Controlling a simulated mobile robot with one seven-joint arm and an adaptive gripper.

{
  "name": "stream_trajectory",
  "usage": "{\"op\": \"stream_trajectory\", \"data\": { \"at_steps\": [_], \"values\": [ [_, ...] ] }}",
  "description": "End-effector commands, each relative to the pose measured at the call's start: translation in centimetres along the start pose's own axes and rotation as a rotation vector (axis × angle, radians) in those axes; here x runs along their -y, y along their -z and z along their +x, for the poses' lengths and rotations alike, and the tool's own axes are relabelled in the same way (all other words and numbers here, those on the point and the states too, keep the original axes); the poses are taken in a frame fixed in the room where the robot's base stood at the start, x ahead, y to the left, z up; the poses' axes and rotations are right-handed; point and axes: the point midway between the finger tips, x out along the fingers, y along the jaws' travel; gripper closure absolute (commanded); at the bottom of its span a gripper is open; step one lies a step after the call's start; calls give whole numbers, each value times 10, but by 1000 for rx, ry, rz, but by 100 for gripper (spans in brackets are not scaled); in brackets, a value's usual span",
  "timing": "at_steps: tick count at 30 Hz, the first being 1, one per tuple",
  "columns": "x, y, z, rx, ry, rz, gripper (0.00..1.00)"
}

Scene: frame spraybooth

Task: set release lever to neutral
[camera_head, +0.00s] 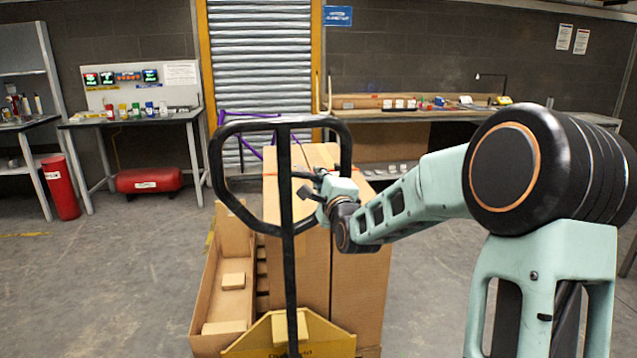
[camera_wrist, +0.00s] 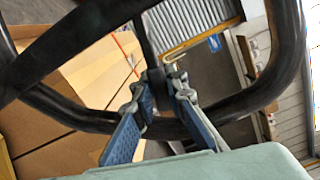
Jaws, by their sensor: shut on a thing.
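The black pallet-jack handle (camera_head: 216,165) is a closed loop on an upright shaft (camera_head: 289,270), in the middle of the head view. In the wrist view the handle loop (camera_wrist: 285,75) fills much of the picture. The thin black release lever (camera_wrist: 149,48) runs down inside the loop to my fingertips. My gripper (camera_wrist: 166,82) is shut on the lever's end, with a blue-padded finger on either side. In the head view my gripper (camera_head: 312,186) reaches in from the right, within the loop's outline.
Tall cardboard boxes (camera_head: 350,270) stand just behind the handle. An open carton (camera_head: 205,300) lies to their left, and the yellow jack body (camera_head: 265,340) is below. Workbenches (camera_head: 135,121) line the back wall. The floor (camera_head: 120,280) at left is clear.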

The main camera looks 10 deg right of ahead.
Motion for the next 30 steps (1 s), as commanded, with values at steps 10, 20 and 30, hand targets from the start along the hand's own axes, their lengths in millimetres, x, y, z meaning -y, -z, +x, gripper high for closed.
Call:
{"op": "stream_trajectory", "data": {
  "at_steps": [10, 20, 30],
  "values": [
    [16, -2, 0, 0, 0, -231, 100],
    [16, -2, 0, 0, 0, -229, 77],
    [16, -2, 0, 0, 0, -228, 70]
  ]
}}
